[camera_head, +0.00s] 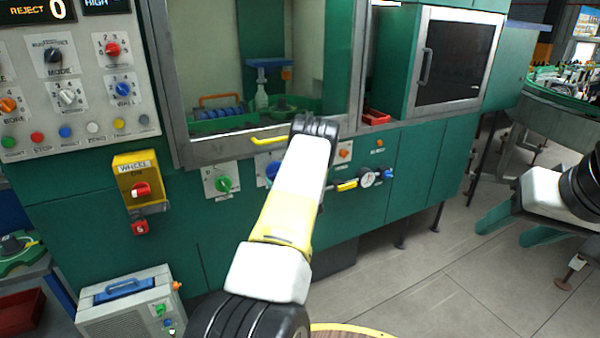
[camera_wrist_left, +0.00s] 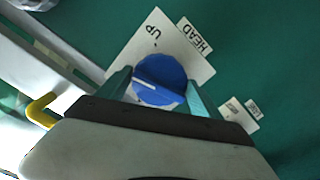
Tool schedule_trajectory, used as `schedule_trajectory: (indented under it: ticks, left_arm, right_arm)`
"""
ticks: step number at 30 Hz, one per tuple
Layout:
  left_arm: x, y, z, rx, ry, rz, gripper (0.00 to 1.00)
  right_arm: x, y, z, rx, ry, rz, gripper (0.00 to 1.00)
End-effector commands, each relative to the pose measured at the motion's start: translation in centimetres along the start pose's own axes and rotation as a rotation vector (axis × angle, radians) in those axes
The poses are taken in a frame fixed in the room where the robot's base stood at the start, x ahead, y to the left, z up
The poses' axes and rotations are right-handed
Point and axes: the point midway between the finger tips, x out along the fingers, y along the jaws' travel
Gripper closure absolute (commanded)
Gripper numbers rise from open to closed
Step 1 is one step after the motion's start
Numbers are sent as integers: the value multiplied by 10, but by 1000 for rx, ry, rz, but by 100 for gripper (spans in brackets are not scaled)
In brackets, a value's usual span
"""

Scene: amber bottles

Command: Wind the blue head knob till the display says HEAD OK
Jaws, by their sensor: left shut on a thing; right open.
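The blue head knob (camera_wrist_left: 162,76) sits on a white plate (camera_wrist_left: 150,38) marked UP, beside a HEAD label (camera_wrist_left: 196,38). My left gripper (camera_wrist_left: 158,92) has its two teal fingers on opposite sides of the knob, shut on it. A white line on the knob points left in the left wrist view. My right gripper (camera_head: 510,226) is open and empty at the right.
A green knob (camera_head: 223,184) is left of the blue one; an orange knob (camera_head: 345,153) and a gauge (camera_head: 367,179) are to the right. A yellow handle (camera_head: 268,141) sits above. A yellow switch box (camera_head: 140,182) is further left.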

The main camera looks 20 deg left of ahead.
Motion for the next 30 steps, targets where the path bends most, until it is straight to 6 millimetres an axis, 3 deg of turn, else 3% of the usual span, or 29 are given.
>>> schedule_trajectory:
  ticks: [12, 29, 30]
  left_arm:
    - [-1, 0, 1, -214, -2, -2, 65]
    - [-1, 1, 1, -249, -3, -1, 65]
    - [-1, 0, 2, -249, -3, -1, 22]
  right_arm:
    - [0, 0, 0, 0, 0, 0, 47]
    - [0, 0, 0, 0, 0, 0, 47]
    - [0, 0, 0, 0, 0, 0, 47]
